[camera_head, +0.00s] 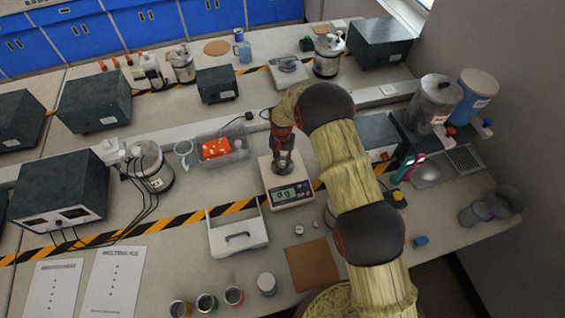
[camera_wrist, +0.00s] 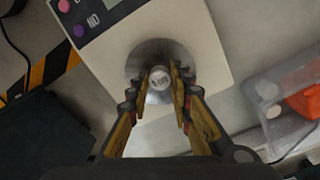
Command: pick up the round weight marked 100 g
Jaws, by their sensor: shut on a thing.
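A small round silver weight (camera_wrist: 159,78) shows in the wrist view with a marking on its top that is too small to read surely. My gripper (camera_wrist: 160,88) is shut on it, one finger on each side. The weight is over the round metal pan (camera_wrist: 140,58) of the white digital scale (camera_head: 292,203); I cannot tell whether it touches the pan. In the head view my gripper (camera_head: 283,163) is low over the scale and hides the weight. The scale display (camera_head: 291,193) shows digits that look like zeros.
Small weights (camera_head: 299,230) lie in front of the scale, near a brown square mat (camera_head: 313,264). A clear bin (camera_head: 222,147) with orange contents is behind left. A dark box (camera_head: 378,135) stands right.

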